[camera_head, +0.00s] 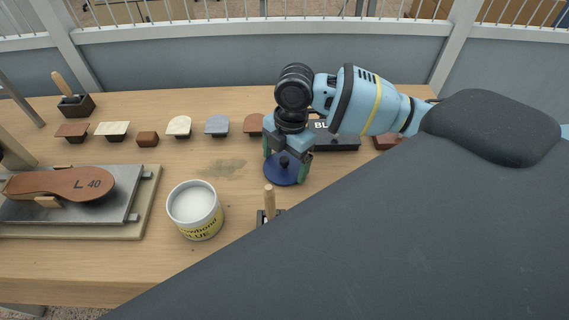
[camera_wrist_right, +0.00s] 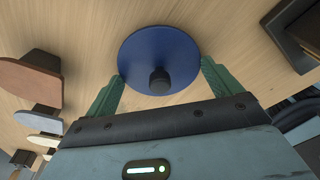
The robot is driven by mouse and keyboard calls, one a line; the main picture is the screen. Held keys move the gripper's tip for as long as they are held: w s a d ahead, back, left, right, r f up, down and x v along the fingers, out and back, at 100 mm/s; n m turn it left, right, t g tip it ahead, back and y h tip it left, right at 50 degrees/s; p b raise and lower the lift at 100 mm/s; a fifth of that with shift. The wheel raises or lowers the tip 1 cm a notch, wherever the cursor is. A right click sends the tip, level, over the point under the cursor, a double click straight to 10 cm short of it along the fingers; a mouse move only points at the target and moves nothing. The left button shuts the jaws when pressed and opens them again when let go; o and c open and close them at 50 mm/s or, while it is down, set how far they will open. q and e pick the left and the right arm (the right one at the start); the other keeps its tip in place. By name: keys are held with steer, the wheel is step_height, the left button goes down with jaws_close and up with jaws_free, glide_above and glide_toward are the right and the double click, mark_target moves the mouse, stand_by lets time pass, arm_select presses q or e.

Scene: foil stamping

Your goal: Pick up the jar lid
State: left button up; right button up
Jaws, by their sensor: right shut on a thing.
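The jar lid (camera_head: 283,175) is a dark blue disc with a black knob. My right gripper (camera_head: 286,165) points down over it, its green fingers on opposite sides of the rim. The right wrist view shows the lid (camera_wrist_right: 150,48) between the fingertips (camera_wrist_right: 160,75), with the knob facing the gripper. I cannot tell whether the lid rests on the table or is just above it. The open glue jar (camera_head: 190,208), white inside with a yellow label, stands left of the lid. My left gripper is not in view.
On the wooden table (camera_head: 150,285), a board (camera_head: 150,190) at left carries a brown sole-shaped piece (camera_head: 62,183). Several small coloured pieces stand in a row behind. A wooden handle (camera_head: 269,203) rises in front of the lid. A black box (camera_head: 340,140) lies behind my gripper.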

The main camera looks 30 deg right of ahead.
mark_target(281, 176)
steer(key=shift+r, duration=0.15)
step_height(281, 176, up, 10)
steer(key=shift+f, duration=0.1)
stand_by(0.3)
steer(key=s+a+f+m, duration=0.1)
steer(key=m, duration=0.4)
steer(key=s+a+f+m+t, duration=0.1)
steer(key=m, duration=0.4)
steer(key=s+a+m+t+h, duration=0.1)
steer(key=m, duration=0.4)
steer(key=shift+a+f+m, duration=0.15)
steer(key=shift+f+m, duration=0.25)
steer(key=m, duration=0.3)
steer(key=a+m, duration=0.1)
steer(key=shift+s+f+m+h, duration=0.25)
steer(key=shift+s+m+h, duration=0.15)
